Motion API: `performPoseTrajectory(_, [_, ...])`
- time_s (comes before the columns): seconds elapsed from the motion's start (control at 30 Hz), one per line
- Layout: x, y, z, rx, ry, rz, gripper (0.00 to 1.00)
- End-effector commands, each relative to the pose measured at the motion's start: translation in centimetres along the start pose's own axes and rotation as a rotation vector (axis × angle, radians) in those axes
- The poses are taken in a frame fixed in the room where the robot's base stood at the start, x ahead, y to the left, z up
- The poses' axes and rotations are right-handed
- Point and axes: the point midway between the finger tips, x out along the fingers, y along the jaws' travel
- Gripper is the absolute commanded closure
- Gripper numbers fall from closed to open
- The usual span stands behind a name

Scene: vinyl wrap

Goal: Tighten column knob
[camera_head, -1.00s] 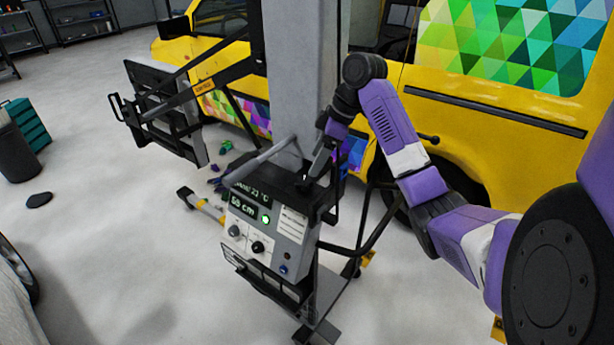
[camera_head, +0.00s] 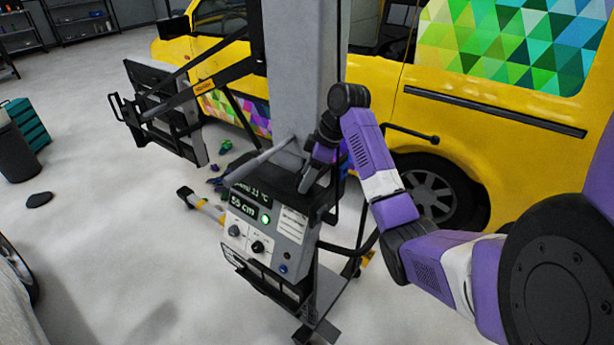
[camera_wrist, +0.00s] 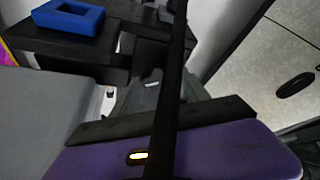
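The grey column (camera_head: 305,60) stands upright beside the yellow van. A control box (camera_head: 287,222) with a lit display and small dials is mounted low on it. My gripper (camera_head: 303,186) points down at the black top of the box, close behind its upper edge. I cannot tell whether it touches anything. In the wrist view, the purple gripper body (camera_wrist: 200,148) lies across the bottom and a dark bar crosses the middle. The fingertips are not clear there, so open or shut does not show. I cannot make out a column knob for certain; it may be hidden.
The van (camera_head: 480,120) with coloured triangle wrap stands close behind the column. A black frame with a flat panel (camera_head: 165,110) reaches out to the left. A blue block (camera_wrist: 68,17) shows in the wrist view. The floor (camera_head: 120,250) at left is mostly clear.

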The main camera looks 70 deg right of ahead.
Motion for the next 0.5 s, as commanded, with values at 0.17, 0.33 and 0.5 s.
performPoseTrajectory(0.17, [-0.02, 0.00, -0.01, 0.000, 0.000, 0.000, 0.84])
performPoseTrajectory(0.33, [-0.02, -0.01, -0.02, 0.003, 0.000, 0.001, 0.94])
performPoseTrajectory(0.5, [0.02, -0.08, -0.04, 0.033, 0.000, 0.013, 0.94])
